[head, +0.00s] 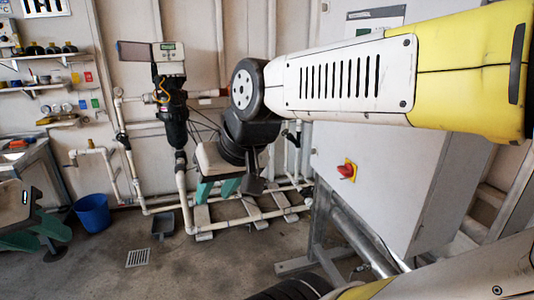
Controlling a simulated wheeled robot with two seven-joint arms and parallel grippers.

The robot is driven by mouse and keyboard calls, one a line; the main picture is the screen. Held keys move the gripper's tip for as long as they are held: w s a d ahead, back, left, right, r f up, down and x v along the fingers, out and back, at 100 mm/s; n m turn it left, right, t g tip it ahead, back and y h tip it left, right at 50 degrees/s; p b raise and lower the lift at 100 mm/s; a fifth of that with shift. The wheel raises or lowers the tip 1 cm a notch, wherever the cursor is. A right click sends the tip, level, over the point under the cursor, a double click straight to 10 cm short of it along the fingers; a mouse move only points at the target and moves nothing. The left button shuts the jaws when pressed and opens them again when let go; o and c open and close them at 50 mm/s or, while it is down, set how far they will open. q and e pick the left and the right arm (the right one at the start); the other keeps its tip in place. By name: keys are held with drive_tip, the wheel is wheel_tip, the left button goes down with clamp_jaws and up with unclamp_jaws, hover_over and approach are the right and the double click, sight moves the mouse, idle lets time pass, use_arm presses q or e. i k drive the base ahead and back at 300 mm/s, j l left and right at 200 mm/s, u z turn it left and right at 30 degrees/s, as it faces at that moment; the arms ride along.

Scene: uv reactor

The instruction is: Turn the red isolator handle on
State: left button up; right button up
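The red isolator handle (346,170) sits on a yellow plate on the front of the grey cabinet (385,190), right of centre. It looks roughly level, but its exact setting is too small to read. My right gripper (220,192) hangs in front of the pipework, left of the handle and well clear of it. Its teal fingers look spread, with nothing between them. My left gripper (45,242) is at the lower left edge, partly cut off, far from the handle. Its finger gap cannot be made out.
A dark instrument with a grey display box (168,62) stands on the white pipes behind my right gripper. A blue bucket (92,213) is on the floor at left. A sink bench (25,155) and shelves line the left wall. The floor before the cabinet shows metal legs.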

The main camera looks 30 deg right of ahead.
sight(347, 170)
drive_tip(key=i+z, duration=0.2)
drive_tip(key=i, duration=0.25)
drive_tip(key=i+j+z, duration=0.25)
drive_tip(key=i, duration=0.2)
drive_tip(key=i+j+z, duration=0.2)
drive_tip(key=i, duration=0.25)
drive_tip(key=i+z, duration=0.2)
drive_tip(key=z, duration=0.2)
drive_tip(key=i+j+z, duration=0.1)
drive_tip(key=z, duration=0.3)
drive_tip(key=i+j+z, duration=0.15)
drive_tip(key=i+z, duration=0.25)
drive_tip(key=j+z, duration=0.15)
drive_tip(key=z, duration=0.25)
drive_tip(key=i+j+z, duration=0.15)
drive_tip(key=z, duration=0.25)
drive_tip(key=i+j+z, duration=0.15)
drive_tip(key=z, duration=0.3)
drive_tip(key=i+j+z, duration=0.1)
drive_tip(key=j+z, duration=0.35)
drive_tip(key=i+j+z, duration=0.1)
drive_tip(key=j+z, duration=0.6)
drive_tip(key=z, duration=0.2)
drive_tip(key=j+z, duration=0.45)
drive_tip(key=k+l, duration=0.05)
